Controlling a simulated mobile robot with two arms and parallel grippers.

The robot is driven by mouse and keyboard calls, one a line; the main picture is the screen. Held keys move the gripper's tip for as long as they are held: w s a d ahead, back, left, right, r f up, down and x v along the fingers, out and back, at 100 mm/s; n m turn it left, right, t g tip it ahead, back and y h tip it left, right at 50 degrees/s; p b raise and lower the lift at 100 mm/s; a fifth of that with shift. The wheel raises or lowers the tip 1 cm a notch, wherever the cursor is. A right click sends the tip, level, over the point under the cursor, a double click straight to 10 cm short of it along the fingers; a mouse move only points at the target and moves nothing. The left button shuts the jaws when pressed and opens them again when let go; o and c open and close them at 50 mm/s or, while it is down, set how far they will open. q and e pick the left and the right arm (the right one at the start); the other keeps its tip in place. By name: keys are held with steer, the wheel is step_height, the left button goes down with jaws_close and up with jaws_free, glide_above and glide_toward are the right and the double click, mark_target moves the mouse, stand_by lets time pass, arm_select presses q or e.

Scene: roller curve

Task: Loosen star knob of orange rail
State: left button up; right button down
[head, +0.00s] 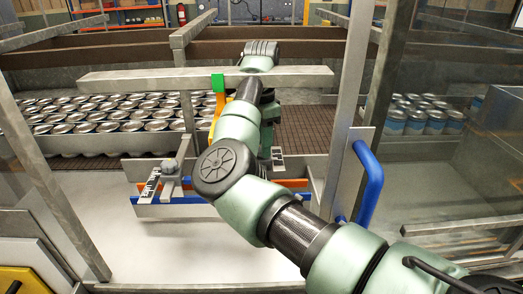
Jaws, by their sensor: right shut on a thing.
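The orange rail (292,183) lies low across the conveyor, behind a blue rail (190,200), and my right arm covers its middle. A grey star knob (170,165) stands on a bracket at the left, above the rails. My right arm reaches in from the lower right. My right gripper (273,153) is mostly hidden behind my forearm, low over the right part of the orange rail beside a labelled bracket. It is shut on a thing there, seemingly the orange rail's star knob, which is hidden. My left gripper is not in view.
Many cans (110,125) stand on the conveyor at left, and more cans (425,118) at right. A grey crossbar (130,78) spans above. A metal post (345,110) and a blue handle (370,182) stand close right of my arm. The pale plate (150,245) in front is clear.

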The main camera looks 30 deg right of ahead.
steer(key=n+b, duration=0.2)
steer(key=f+n+b, duration=0.1)
steer(key=n+b, duration=0.1)
steer(key=n, duration=0.1)
steer(key=shift+s+a, duration=0.1)
steer(key=shift+r+n+b, duration=0.15)
steer(key=shift+n+b, duration=0.75)
steer(key=shift+n, duration=0.8)
steer(key=c, duration=0.9)
jaws_free()
steer(key=shift+r, duration=0.1)
steer(key=shift+r, duration=3.9)
